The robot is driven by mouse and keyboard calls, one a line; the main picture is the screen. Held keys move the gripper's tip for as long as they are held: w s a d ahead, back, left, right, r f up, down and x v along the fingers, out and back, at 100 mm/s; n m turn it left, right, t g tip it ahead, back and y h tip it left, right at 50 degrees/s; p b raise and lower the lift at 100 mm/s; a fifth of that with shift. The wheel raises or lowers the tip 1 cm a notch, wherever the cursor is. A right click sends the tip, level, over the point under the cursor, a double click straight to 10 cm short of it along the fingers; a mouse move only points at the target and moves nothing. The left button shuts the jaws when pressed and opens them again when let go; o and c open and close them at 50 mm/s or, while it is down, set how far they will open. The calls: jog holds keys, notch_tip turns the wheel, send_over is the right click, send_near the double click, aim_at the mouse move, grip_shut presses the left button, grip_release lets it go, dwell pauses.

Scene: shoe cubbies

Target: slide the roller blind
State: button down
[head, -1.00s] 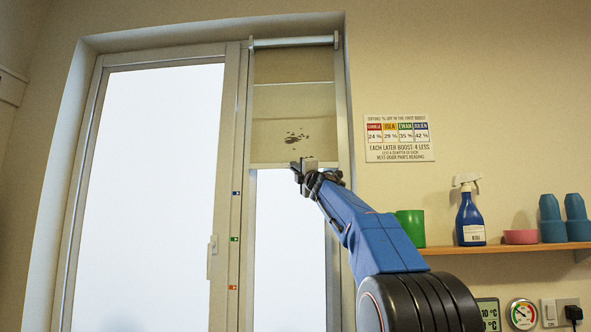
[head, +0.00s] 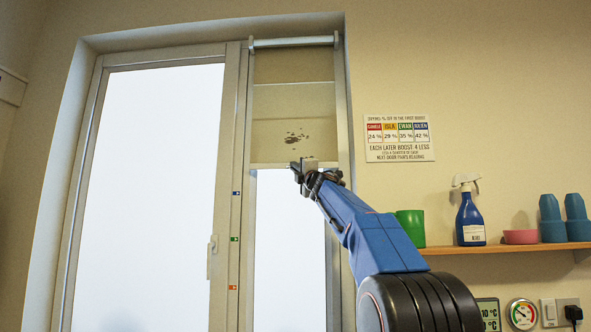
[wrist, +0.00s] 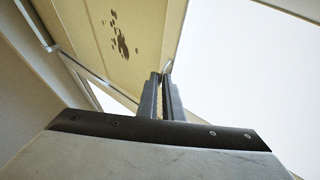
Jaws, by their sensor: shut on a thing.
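The roller blind (head: 293,112) is a beige sheet with dark spots, hanging from a roller (head: 293,42) at the top of the narrow right window pane. Its lower edge is a little above the blue mark on the frame. My gripper (head: 303,166) is at the blind's lower edge, right of its middle, and is shut on it. In the wrist view the two fingers (wrist: 166,88) are close together at the edge of the spotted blind (wrist: 118,40). The fingers hide the exact grip spot.
Blue (head: 236,193), green (head: 235,239) and red (head: 233,287) marks run down the frame post left of the blind. A shelf (head: 470,249) at right holds a green cup (head: 411,226), a blue spray bottle (head: 470,216), a pink bowl and blue cups. A sign (head: 399,138) hangs above.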

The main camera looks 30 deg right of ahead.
jog(key=shift+f, duration=0.1)
notch_tip(320, 180, down, 46)
dwell(0.5)
jog(key=shift+f, duration=0.1)
jog(key=c, duration=2)
grip_release()
jog(key=shift+o, duration=0.4)
jog(key=v, duration=1.7)
jog(key=shift+s+f, duration=0.1)
jog(key=shift+s, duration=0.05)
